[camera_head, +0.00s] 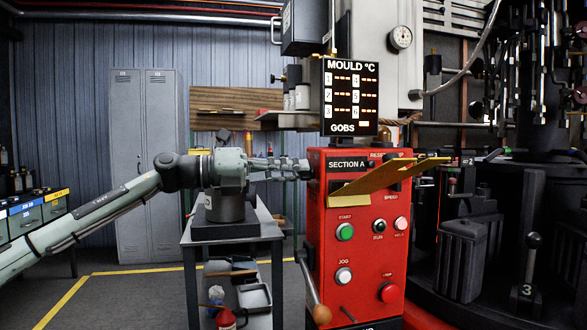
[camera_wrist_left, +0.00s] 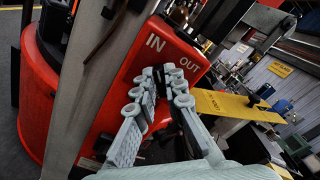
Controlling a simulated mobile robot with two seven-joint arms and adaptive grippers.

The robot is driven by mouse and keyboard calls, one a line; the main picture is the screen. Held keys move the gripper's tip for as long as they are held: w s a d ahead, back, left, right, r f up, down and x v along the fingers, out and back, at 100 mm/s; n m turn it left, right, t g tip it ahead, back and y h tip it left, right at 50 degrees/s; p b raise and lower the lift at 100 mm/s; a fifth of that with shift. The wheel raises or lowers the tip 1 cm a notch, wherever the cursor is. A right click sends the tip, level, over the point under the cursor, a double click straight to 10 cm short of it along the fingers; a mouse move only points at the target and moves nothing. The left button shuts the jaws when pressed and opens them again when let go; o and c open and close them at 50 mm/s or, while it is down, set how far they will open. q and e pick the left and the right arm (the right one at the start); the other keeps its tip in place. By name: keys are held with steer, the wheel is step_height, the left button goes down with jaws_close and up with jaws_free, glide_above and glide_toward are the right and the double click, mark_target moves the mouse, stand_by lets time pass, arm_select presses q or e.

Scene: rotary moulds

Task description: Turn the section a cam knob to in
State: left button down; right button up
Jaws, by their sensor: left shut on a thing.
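The red SECTION A control box (camera_head: 322,265) stands right of centre in the head view. Its side face, marked IN and OUT, fills the middle of the left wrist view (camera_wrist_left: 128,78). My left gripper (camera_head: 307,168) reaches the box's left side near the top. In the left wrist view its fingers (camera_wrist_left: 162,80) are close together just below the IN and OUT lettering. They are shut on the cam knob, which they hide. I cannot tell which mark the knob points to. My right gripper is not in view.
A yellow plate (camera_head: 385,177) sticks out across the box's front. A lever with a wooden handle (camera_head: 312,285) stands at the box's lower left. A grey bench (camera_head: 262,228) is left of the box, and dark mould machinery (camera_head: 470,260) is to the right.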

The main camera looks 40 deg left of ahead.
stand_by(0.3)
arm_select(q)
steer(key=c, duration=1.8)
jaws_free()
steer(key=shift+o, duration=1)
steer(key=v, duration=0.7)
steer(key=shift+s+a, duration=0.15)
steer(key=shift+s, duration=0.05)
